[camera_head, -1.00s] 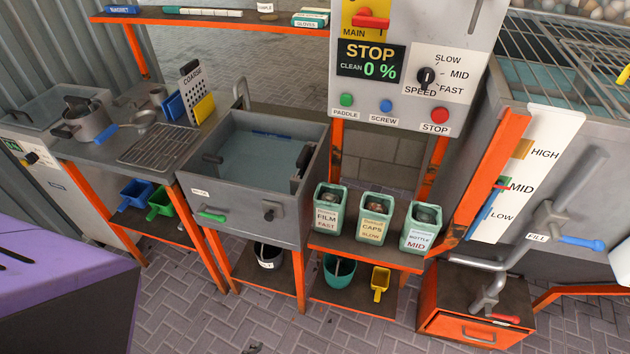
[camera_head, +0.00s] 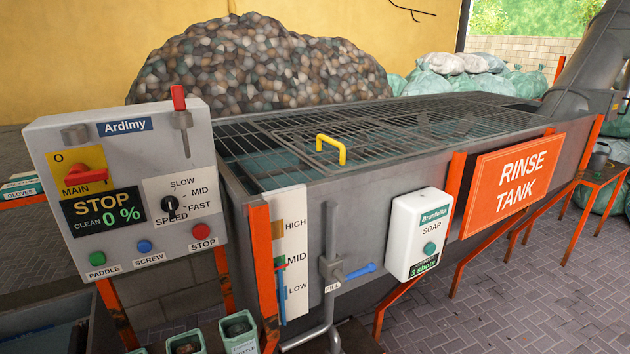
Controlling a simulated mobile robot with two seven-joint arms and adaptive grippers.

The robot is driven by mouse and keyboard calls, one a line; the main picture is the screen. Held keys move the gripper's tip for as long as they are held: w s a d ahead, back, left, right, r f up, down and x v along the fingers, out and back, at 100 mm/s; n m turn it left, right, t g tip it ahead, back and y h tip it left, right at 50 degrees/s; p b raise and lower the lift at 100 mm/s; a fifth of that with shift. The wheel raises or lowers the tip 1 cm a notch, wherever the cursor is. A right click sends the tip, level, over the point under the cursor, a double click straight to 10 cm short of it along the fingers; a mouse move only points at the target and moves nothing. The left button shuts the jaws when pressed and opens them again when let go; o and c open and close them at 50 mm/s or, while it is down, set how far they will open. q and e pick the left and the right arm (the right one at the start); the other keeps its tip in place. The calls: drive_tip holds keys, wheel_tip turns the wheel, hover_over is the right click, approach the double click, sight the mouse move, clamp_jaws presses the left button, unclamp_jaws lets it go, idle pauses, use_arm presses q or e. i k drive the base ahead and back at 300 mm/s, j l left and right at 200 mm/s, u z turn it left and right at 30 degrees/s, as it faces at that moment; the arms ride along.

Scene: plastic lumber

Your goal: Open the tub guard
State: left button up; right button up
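The tub guard (camera_head: 365,140) is a dark metal grid with a framed panel, lying flat over the open top of the rinse tank (camera_head: 400,178). A yellow handle (camera_head: 331,150) stands up from the panel near its front left. Bluish water shows through the bars. Neither of my grippers is in view, and nothing touches the handle.
The control box (camera_head: 125,190) stands at left, its screen reading STOP and 0 %. A soap dispenser (camera_head: 418,233) and a blue-handled fill valve (camera_head: 358,270) are on the tank's front. A flake pile (camera_head: 260,65) rises behind. Paved floor (camera_head: 540,300) is clear at right.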

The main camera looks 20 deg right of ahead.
sight(354, 131)
drive_tip(key=l, duration=1.85)
